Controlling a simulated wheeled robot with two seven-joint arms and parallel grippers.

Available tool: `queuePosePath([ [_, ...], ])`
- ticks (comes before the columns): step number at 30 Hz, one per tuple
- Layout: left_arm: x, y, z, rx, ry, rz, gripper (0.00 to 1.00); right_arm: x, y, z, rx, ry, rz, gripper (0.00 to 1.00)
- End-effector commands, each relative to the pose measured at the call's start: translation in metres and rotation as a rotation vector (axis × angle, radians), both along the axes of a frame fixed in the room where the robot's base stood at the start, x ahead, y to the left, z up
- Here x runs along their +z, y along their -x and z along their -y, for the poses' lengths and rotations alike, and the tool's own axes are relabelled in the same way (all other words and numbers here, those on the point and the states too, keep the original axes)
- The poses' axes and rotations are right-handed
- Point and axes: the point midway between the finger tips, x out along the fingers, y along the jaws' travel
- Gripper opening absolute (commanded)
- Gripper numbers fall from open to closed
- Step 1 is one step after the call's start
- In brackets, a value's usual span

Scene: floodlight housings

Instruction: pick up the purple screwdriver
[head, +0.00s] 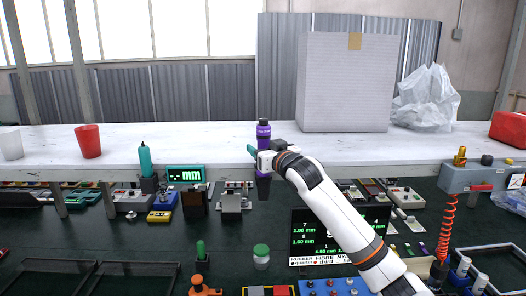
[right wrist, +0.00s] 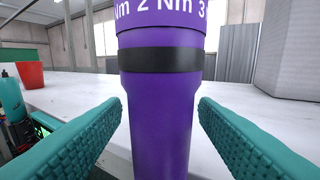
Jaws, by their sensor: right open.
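The purple screwdriver (head: 263,131) stands upright in the middle of the head view, in front of the white shelf. It has a dark top and white lettering around its upper part. In the right wrist view the purple screwdriver (right wrist: 160,110) fills the centre, with a black band and "Nm" marks above. My right gripper (head: 256,151) is at the screwdriver. Its teal fingers are open, one on each side of the purple handle, with a gap visible on both sides. The fingers and wrist hide part of the lower screwdriver in the head view. My left gripper is not in view.
A large pale box (head: 347,85) and a clear plastic bag (head: 426,100) stand on the white shelf (head: 200,140). A red cup (head: 88,142) is at left. A teal-handled tool (head: 145,160) stands beside a "mm" display (head: 186,175). Several tools crowd the dark bench below.

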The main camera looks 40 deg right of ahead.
Motion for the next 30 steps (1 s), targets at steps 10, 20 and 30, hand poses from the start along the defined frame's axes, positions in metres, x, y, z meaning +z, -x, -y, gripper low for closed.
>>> queuePosePath([
  [10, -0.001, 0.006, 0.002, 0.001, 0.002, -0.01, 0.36, 0.0, 0.001, 0.0, 0.0, 0.0, 0.001, 0.2],
  [20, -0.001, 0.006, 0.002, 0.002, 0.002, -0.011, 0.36, 0.002, 0.001, 0.0, 0.0, 0.001, 0.005, 0.03],
  [30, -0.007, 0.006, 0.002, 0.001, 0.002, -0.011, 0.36, 0.027, 0.001, 0.0, -0.001, 0.005, 0.01, 0.03],
])
